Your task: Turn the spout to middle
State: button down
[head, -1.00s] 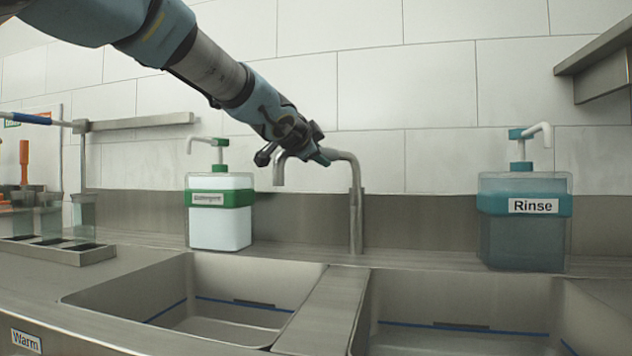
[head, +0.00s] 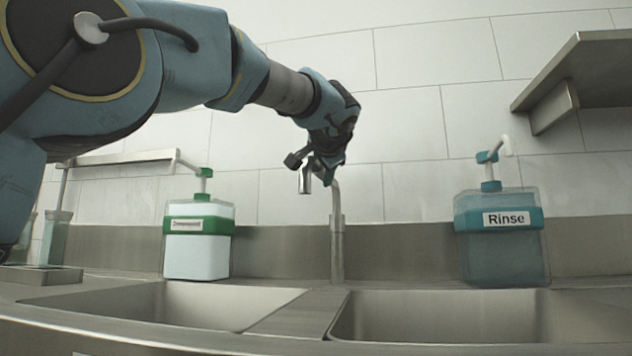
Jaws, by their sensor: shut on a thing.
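The metal faucet post (head: 337,240) stands behind the divider between the two basins. Its spout (head: 305,181) reaches forward and a little left from the post, with the outlet end hanging down near the divider line. My gripper (head: 327,168) is shut on the spout near its upper part and hides much of the spout's horizontal run. The left basin (head: 215,309) and right basin (head: 440,318) lie in front, on either side of the divider (head: 290,318).
A green-banded detergent bottle (head: 198,255) stands left of the faucet, and a teal Rinse bottle (head: 500,255) stands to the right. A metal shelf (head: 585,72) juts out at the upper right. The space above both basins is clear.

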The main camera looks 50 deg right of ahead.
jog(key=shift+s+d+f+n+t+y, duration=0.1)
jog(key=shift+s+d+n+t+y, duration=0.2)
jog(key=shift+s+n+t+y, duration=0.15)
jog(key=c, duration=0.5)
grip_release()
jog(key=v, duration=1.1)
jog(key=shift+b, duration=0.45)
jog(key=shift+w, duration=0.1)
